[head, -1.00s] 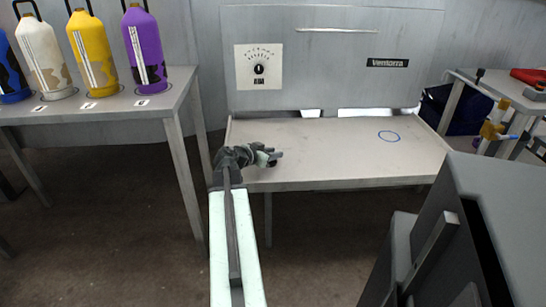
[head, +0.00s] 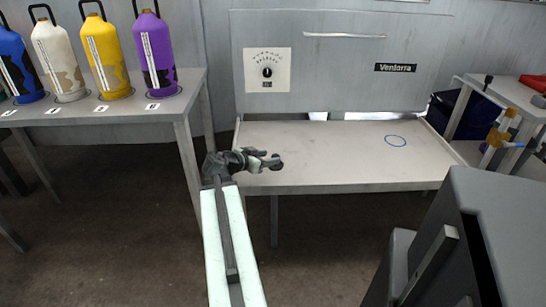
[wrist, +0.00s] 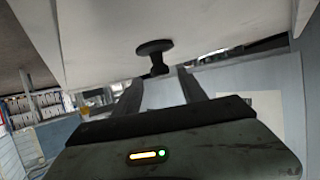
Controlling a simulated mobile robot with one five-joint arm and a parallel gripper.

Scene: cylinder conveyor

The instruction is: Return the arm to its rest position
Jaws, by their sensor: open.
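My arm reaches forward from the bottom of the head view. My gripper (head: 272,162) is at its end, at the front left edge of the grey work table (head: 330,160), with its fingers pointing right. The gripper is open and nothing shows between its fingers. In the wrist view the two dark fingers (wrist: 158,92) stand apart. A dark round disc on a short stem (wrist: 154,48) shows just beyond them; I cannot tell what it belongs to.
Colored cylinders, including a purple one (head: 155,58) and a yellow one (head: 105,60), stand on a side table (head: 120,118) at left. A cart (head: 510,100) stands at right.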

